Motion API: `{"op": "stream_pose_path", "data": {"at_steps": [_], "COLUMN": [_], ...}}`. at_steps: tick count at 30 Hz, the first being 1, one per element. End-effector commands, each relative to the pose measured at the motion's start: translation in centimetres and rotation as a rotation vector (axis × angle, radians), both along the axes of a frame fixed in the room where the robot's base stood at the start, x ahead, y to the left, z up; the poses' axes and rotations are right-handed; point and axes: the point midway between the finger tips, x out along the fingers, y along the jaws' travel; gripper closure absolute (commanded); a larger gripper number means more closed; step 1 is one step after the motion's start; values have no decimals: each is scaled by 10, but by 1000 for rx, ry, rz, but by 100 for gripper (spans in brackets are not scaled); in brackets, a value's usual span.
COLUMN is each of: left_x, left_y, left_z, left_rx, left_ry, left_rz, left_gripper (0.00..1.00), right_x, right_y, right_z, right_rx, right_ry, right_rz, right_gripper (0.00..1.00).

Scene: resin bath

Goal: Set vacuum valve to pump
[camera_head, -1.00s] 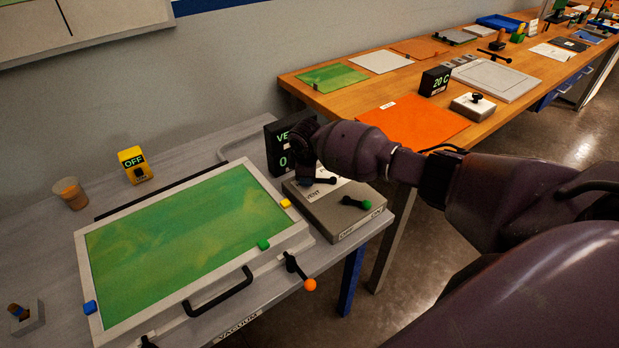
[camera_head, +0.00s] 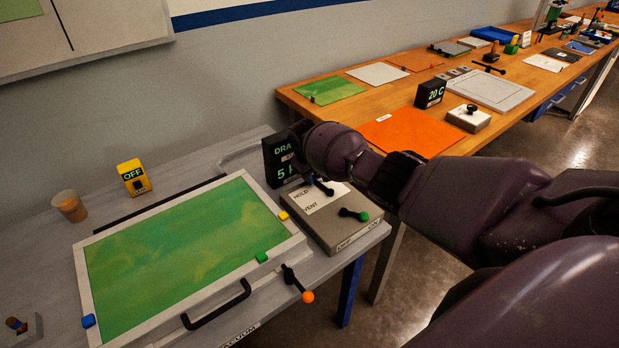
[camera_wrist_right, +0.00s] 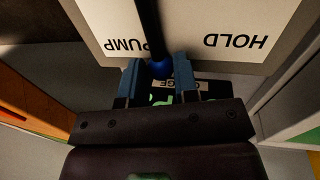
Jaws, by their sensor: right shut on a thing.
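The valve box (camera_head: 340,232) is a grey box with a white label plate at the right end of the grey bench. HOLD and VENT show on it in the head view. In the right wrist view the label plate (camera_wrist_right: 205,28) reads PUMP and HOLD, upside down. The black valve lever (camera_wrist_right: 149,28) lies over the end of PUMP, with a blue knob (camera_wrist_right: 158,68) at its tip. My right gripper (camera_wrist_right: 157,76) is shut on this knob. In the head view my right wrist hides the knob and the PUMP label. My left gripper is out of view.
A dark display (camera_head: 278,160), partly hidden, reads "DRA" and "5". A green-knobbed lever (camera_head: 353,214) sits on the same box. A framed green panel (camera_head: 292,240) with an orange-knobbed lever (camera_head: 297,284) lies left. A yellow OFF box (camera_head: 133,177) and cup (camera_head: 70,206) stand behind.

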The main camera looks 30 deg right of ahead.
Motion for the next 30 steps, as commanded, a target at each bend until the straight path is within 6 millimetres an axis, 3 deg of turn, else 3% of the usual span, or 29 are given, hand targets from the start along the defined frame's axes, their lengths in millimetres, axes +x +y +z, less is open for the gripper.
{"op": "stream_pose_path", "data": {"at_steps": [21,22,23,24,30], "left_x": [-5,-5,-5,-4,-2], "left_y": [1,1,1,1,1], "left_z": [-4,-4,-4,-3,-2], "left_rx": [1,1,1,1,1], "left_ry": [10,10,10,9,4], "left_rz": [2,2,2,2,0], "left_gripper": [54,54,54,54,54], "right_x": [0,0,0,0,1], "right_y": [-7,-7,-7,-7,-7], "right_z": [0,0,0,0,0], "right_rx": [-2,-2,-2,-1,-1], "right_ry": [1,1,1,1,1], "right_rz": [-80,-80,-80,-80,-78], "right_gripper": [100,70,66,62,62]}}
